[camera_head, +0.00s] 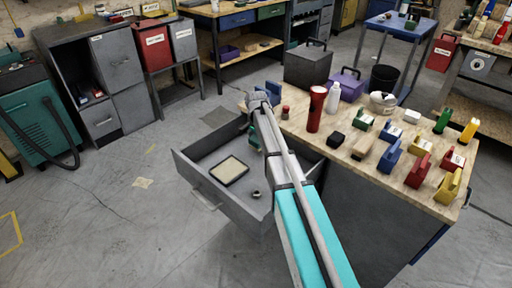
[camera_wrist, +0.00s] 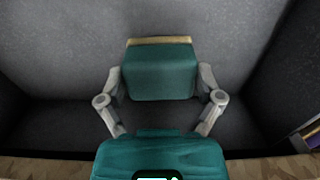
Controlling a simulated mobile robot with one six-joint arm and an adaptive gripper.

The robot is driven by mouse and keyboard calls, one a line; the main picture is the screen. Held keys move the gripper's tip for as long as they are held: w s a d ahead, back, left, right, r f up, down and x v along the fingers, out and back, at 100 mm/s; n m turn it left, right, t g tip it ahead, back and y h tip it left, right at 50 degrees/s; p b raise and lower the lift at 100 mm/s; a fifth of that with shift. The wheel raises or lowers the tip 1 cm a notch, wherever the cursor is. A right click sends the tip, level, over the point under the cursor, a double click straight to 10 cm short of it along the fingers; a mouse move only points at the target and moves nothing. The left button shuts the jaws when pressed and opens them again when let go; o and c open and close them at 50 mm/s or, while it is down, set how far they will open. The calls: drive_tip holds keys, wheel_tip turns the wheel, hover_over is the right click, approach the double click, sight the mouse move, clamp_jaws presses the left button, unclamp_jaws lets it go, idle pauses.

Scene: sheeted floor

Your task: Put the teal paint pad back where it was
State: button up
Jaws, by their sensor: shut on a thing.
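The teal paint pad (camera_wrist: 160,72) is between the two fingers of my gripper (camera_wrist: 161,98) in the wrist view, with a tan strip along its far edge. A rounded teal part (camera_wrist: 160,155) is nearest the camera; I cannot tell whether it belongs to the same pad. In the head view a bit of the teal pad (camera_head: 254,138) shows beside my arm, over the open grey drawer (camera_head: 200,192). My arm hides most of the gripper and the pad there. I cannot tell whether the pad touches the drawer.
The drawer holds a dark-rimmed, pale square tray (camera_head: 230,170) and a small ring (camera_head: 256,194). The wooden worktop (camera_head: 325,142) beside it carries a red flask (camera_head: 315,110), a white bottle (camera_head: 333,97) and several coloured pads and blocks.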

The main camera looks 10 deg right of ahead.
sight(256, 145)
drive_tip(key=shift+w+f+b, duration=0.15)
drive_tip(key=shift+f+b, duration=1.3)
drive_tip(key=shift+f, duration=0.3)
drive_tip(key=shift+f, duration=0.1)
drive_tip(key=o, duration=0.8)
drive_tip(key=shift+c, duration=0.2)
drive_tip(key=shift+r, duration=0.25)
wheel_tip(256, 145, up, 12)
drive_tip(key=p, duration=1.2)
drive_tip(key=shift+f, duration=0.1)
drive_tip(key=s+n, duration=1)
drive_tip(key=s, duration=1.9)
drive_tip(key=shift+n, duration=0.4)
